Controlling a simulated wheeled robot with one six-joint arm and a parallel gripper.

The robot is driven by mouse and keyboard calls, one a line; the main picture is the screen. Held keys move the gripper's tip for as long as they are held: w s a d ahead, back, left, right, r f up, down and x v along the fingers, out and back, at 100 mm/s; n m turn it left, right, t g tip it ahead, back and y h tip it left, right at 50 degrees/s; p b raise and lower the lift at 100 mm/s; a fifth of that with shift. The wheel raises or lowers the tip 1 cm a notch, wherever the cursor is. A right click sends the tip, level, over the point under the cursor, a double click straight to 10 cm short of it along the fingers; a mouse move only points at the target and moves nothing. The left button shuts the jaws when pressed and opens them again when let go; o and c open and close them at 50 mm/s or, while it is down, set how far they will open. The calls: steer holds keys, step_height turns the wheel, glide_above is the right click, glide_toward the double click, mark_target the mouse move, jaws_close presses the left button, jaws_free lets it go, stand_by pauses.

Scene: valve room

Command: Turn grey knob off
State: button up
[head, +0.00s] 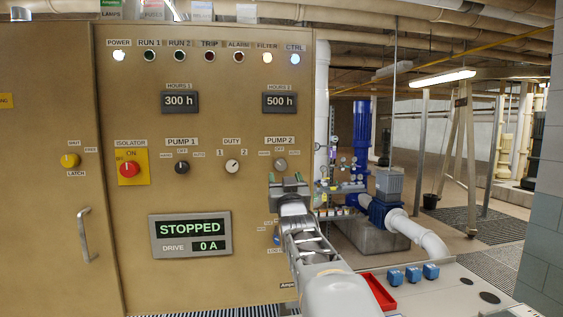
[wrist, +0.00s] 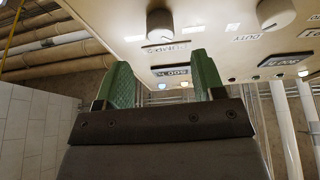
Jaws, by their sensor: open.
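The grey knob (head: 280,164) sits under the PUMP 2 label on the tan panel, with small position labels around it. Its pointer is too small to read. In the wrist view, which is upside down, the knob (wrist: 160,24) shows at the top, beyond the fingers. My gripper (head: 287,181) is just below the knob in the head view, apart from it as far as I can tell. Its two green fingers (wrist: 164,80) are spread with nothing between them.
The DUTY knob (head: 232,166), black PUMP 1 knob (head: 182,168) and red isolator (head: 130,169) are to the left. A partly hidden blue-handled control (head: 277,239) lies below my gripper. The display (head: 190,234) reads STOPPED. A bench with a red tray (head: 379,291) stands right.

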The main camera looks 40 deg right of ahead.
mark_target(281, 166)
steer(key=p+x, duration=0.2)
steer(key=x, duration=0.4)
steer(key=shift+w+d+p, duration=0.1)
steer(key=shift+w+p, duration=0.15)
steer(key=shift+p, duration=0.05)
steer(key=shift+c, duration=0.4)
steer(key=c, duration=0.8)
steer(key=shift+c, duration=0.2)
